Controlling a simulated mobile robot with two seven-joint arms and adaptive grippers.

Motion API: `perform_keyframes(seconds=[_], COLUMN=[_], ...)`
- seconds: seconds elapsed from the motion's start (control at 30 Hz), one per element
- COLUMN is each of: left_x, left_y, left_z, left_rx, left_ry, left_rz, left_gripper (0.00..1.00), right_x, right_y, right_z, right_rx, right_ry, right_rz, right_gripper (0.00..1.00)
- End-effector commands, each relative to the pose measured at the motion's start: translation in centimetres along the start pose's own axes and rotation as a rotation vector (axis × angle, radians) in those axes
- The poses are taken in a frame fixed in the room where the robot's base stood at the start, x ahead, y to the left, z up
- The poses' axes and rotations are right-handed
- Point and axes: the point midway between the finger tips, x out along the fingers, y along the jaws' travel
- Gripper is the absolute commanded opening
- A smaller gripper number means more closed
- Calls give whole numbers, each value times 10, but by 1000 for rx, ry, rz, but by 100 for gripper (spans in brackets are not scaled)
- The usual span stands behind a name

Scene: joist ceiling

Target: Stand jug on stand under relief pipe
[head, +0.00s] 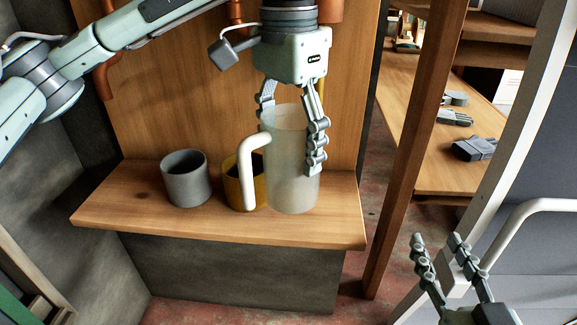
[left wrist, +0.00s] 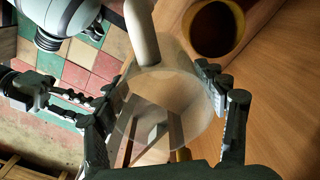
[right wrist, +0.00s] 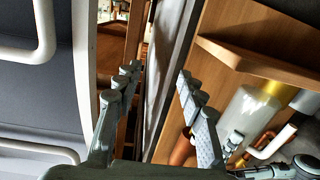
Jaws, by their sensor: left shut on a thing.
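The jug (head: 293,170) is a tall, frosted, see-through cylinder with a white handle on its left. It is upright over the right part of a wooden shelf (head: 230,226); I cannot tell whether its base touches the wood. My left gripper (head: 293,135) is shut on the jug, one finger on each side of its upper wall. The left wrist view looks down on the jug's open rim (left wrist: 165,95). Copper pipe pieces (head: 330,10) show at the top; which is the relief pipe is unclear. No separate stand is distinguishable. My right gripper (head: 436,240) is open and empty.
A grey cup (head: 186,178) and a yellow cup (head: 236,182) stand on the shelf left of the jug, the yellow one partly behind its handle. A wooden post (head: 414,150) rises to the right. A wooden bench (head: 420,160) with grey objects lies beyond.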

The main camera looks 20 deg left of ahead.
Motion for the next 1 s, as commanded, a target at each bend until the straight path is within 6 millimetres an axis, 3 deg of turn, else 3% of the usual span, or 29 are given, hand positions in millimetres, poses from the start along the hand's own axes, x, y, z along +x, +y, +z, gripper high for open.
perform_keyframes(seconds=[0.37, 1.0], left_x=[40, 43], left_y=[-2, -1], left_z=[0, -1], left_rx=[-1, -1], left_ry=[-1, 1], left_rz=[0, 0], left_gripper=[39, 39], right_x=[0, -1], right_y=[-8, -11], right_z=[-18, -29], right_rx=[14, 20], right_ry=[88, 141], right_rz=[-16, -23], right_gripper=[40, 40])
